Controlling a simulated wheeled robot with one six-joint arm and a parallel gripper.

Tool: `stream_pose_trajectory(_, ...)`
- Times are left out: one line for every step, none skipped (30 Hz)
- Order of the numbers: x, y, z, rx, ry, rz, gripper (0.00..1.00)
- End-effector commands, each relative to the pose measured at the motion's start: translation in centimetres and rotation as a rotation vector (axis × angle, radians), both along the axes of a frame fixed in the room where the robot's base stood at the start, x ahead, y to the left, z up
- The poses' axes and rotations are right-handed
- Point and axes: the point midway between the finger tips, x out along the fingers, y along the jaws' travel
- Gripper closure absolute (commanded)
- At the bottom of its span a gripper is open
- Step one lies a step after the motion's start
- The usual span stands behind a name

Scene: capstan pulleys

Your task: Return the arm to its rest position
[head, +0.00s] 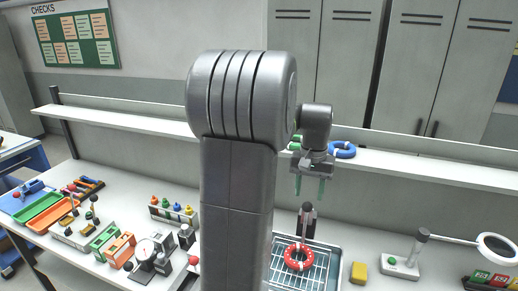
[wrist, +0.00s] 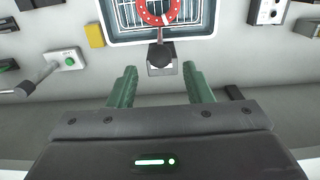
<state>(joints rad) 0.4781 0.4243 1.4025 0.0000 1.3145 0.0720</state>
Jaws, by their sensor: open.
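My gripper (head: 311,184) has green fingers that point down, spread apart with nothing between them. It hangs in front of the shelf, above the back of the bench, higher than the dark post at the tray. In the wrist view my gripper (wrist: 160,88) shows its two green fingers well apart. Beyond them are the dark post's block (wrist: 161,60) and a red and white ring (wrist: 157,8). The ring (head: 298,257) lies in a wire-racked tray (head: 334,262). My arm's large grey links hide the middle of the bench in the head view.
A blue and white ring (head: 343,150) lies on the shelf (head: 430,168) behind my gripper. A yellow block (head: 359,272) and a lever box with a green button (head: 403,264) stand right of the tray. A magnifier lamp (head: 497,247) is far right. Bottles (head: 176,209) and trays crowd the left.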

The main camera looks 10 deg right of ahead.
Motion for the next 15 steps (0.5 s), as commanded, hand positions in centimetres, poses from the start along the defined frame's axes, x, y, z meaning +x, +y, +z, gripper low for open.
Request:
stream_pose_trajectory(-0.1,0.0,-0.8,0.003,0.004,0.0,0.55)
stream_pose_trajectory(-0.1,0.0,-1.3,0.003,0.004,0.0,0.55)
stream_pose_trajectory(-0.1,0.0,-2.0,0.003,0.004,0.0,0.55)
stream_pose_trajectory(-0.1,0.0,-2.5,0.003,0.005,0.0,0.55)
stream_pose_trajectory(-0.1,0.0,-3.0,0.002,0.003,0.0,0.55)
stream_pose_trajectory(-0.1,0.0,-3.7,0.003,0.004,0.0,0.55)
stream_pose_trajectory(-0.1,0.0,-4.2,0.002,0.003,0.0,0.55)
stream_pose_trajectory(-0.1,0.0,-4.6,0.003,0.004,0.0,0.55)
stream_pose_trajectory(0.0,0.0,-5.2,0.002,0.003,0.0,0.55)
stream_pose_trajectory(0.0,0.0,-5.5,0.002,0.003,0.0,0.55)
stream_pose_trajectory(0.0,0.0,-5.9,0.002,0.003,0.0,0.55)
stream_pose_trajectory(0.0,0.0,-6.3,0.002,0.003,0.0,0.55)
stream_pose_trajectory(0.0,0.0,-6.6,0.002,0.003,0.0,0.55)
stream_pose_trajectory(0.0,0.0,-6.8,0.002,0.003,0.0,0.55)
stream_pose_trajectory(0.0,0.0,-7.0,0.001,0.002,0.0,0.55)
